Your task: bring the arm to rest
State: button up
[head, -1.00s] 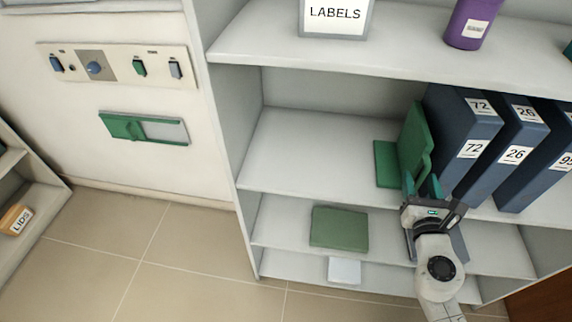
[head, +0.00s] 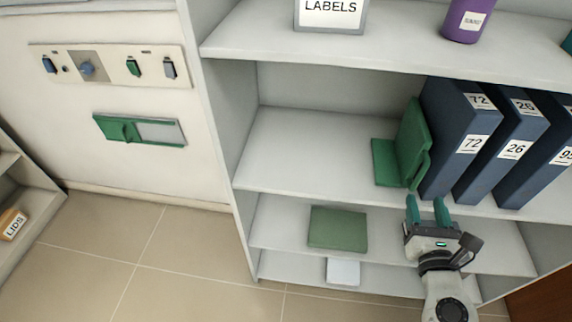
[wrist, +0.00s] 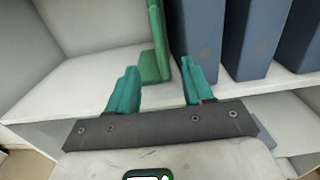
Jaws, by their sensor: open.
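My gripper (head: 427,208) is open and empty, in front of the shelf unit at about the height of the middle shelf's front edge. It also shows in the wrist view (wrist: 158,85), with its two teal fingers spread apart. A green bookend (head: 411,147) stands on the middle shelf just beyond the fingers. It also shows in the wrist view (wrist: 156,45). I cannot tell from these frames whether a finger touches the bookend.
Blue binders (head: 462,140) stand right of the bookend. The middle shelf (head: 300,150) is clear to its left. A green flat box (head: 338,228) and a pale block (head: 343,271) lie lower down. A wall panel (head: 110,66) is at left. Floor at front left is free.

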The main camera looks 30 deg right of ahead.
jog(key=shift+s+a, duration=0.25)
jog(key=shift+s, duration=0.1)
dwell(0.3)
jog(key=s+d+f+m+g, duration=0.2)
jog(key=s+f+m+g, duration=0.15)
jog(key=m, duration=0.65)
jog(key=s+d+f+m+g, duration=0.2)
jog(key=m+g, duration=0.3)
jog(key=m, duration=0.5)
jog(key=s+a+f+m+g+y, duration=0.1)
jog(key=a+f+m+y, duration=0.3)
jog(key=a, duration=0.5)
jog(key=s+a+f+m+g+y, duration=0.2)
jog(key=a+f+m+g+y, duration=0.2)
jog(key=a, duration=0.5)
notch_tip(320, 180, down, 2)
jog(key=shift+f+m+y, duration=0.2)
jog(key=shift+m+y, duration=0.4)
jog(key=shift+y, duration=0.6)
